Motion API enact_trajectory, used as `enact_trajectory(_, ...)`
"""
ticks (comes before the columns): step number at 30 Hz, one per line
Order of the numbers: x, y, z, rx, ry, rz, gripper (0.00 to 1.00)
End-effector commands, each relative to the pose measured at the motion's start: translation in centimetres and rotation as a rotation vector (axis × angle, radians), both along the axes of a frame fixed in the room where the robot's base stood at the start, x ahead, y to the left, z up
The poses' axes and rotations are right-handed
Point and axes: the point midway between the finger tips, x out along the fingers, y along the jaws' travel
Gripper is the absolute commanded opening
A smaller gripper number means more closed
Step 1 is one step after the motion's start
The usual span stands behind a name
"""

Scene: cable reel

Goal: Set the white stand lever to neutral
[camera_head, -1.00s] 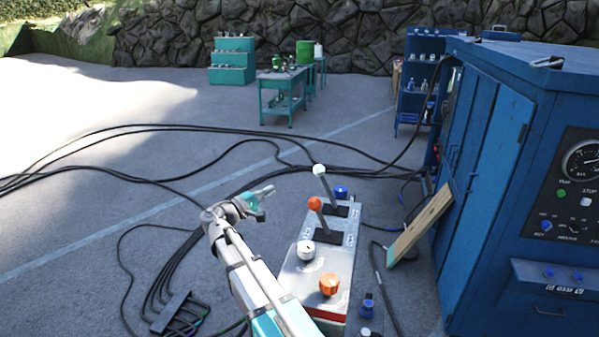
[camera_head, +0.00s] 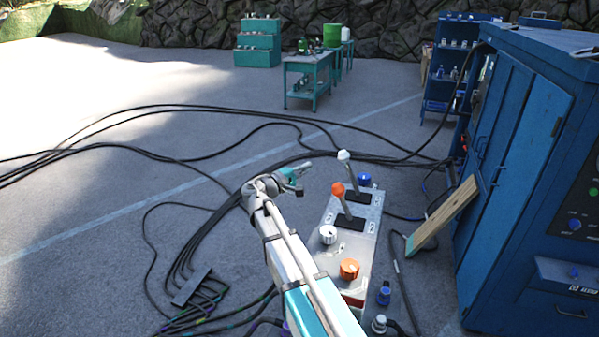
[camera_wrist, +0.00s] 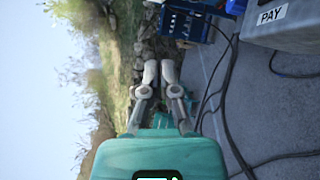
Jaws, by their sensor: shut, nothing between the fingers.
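The white stand lever, with a white knob (camera_head: 344,155) on a grey shaft, rises from a black slot plate at the far end of the grey control stand (camera_head: 369,207). In the head view its shaft tilts a little to the left. A similar lever with an orange knob (camera_head: 338,188) stands nearer. My gripper (camera_head: 303,168) is shut and empty, left of the white knob and apart from it. In the wrist view my closed fingertips (camera_wrist: 159,72) point at open background; a corner of a grey box labelled PAY (camera_wrist: 290,22) shows at upper right, but no lever is visible.
The stand also carries a white dial (camera_head: 328,234), an orange dial (camera_head: 348,269) and a blue knob (camera_head: 364,179). A plank (camera_head: 443,216) leans on the blue cabinet (camera_head: 517,160) at right. Black cables (camera_head: 205,225) cross the ground. Teal tables stand far back.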

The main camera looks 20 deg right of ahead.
Motion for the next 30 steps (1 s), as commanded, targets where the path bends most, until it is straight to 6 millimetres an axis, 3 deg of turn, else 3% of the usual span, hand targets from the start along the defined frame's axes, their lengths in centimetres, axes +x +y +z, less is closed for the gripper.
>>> enact_trajectory(9, 2.0, -4.5, 0.7, 0.0, 0.0, -0.001, 0.0)
enact_trajectory(15, 0.7, -6.6, 1.3, 0.0, 0.0, 0.0, 0.0)
enact_trajectory(30, 0.3, -7.8, 1.5, -0.001, 0.0, 0.002, 0.0)
